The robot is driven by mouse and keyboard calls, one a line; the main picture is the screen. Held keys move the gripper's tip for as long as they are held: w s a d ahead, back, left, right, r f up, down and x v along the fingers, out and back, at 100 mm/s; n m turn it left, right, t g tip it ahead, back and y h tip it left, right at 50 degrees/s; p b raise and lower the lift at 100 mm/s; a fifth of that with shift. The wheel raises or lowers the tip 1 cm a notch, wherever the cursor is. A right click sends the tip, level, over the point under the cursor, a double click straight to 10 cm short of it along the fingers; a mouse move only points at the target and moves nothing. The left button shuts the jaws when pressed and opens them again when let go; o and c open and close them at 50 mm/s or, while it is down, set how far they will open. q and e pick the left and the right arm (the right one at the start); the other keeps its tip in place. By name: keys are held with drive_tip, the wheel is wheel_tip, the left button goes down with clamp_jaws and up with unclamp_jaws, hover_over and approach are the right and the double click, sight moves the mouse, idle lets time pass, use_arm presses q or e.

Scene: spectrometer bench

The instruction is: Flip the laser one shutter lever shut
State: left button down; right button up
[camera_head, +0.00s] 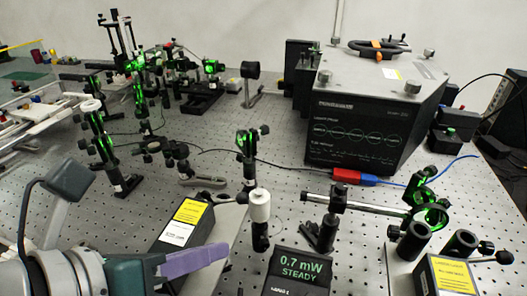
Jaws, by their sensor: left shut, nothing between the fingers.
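A dark laser box (172,238) with a yellow label and a white label lies in the lower middle-left. A second dark box (449,276) with a yellow label stands at the lower right. I cannot read which is laser one, and no shutter lever can be made out clearly on either. My left gripper (222,252), with purple fingers, is shut and empty just in front of the first box, its tip pointing right. Whether it touches the box cannot be told. A meter display (298,268) reads "0.7 mW STEADY". My right gripper is not in view.
A post with a white cylinder (260,204) stands right of the first box. Lit green optics on posts (246,145) rise behind it. A large spectrometer housing (370,110) fills the back right. A red and blue connector (350,177) lies before it. Bare perforated bench (215,130) shows mid-left.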

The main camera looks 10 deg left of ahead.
use_arm(q)
drive_tip(key=shift+x, duration=1.15)
drive_tip(key=shift+w+a+r+p, duration=0.1)
drive_tip(key=shift+w+r+p, duration=0.15)
drive_tip(key=shift+w, duration=0.35)
drive_tip(key=shift+w+a+r+p, duration=0.2)
drive_tip(key=shift+w+r, duration=0.15)
drive_tip(key=shift+w, duration=0.3)
drive_tip(key=shift+w+a+r+p, duration=0.1)
drive_tip(key=shift+w+r+p, duration=0.15)
drive_tip(key=shift+w, duration=0.35)
drive_tip(key=shift+d, duration=0.1)
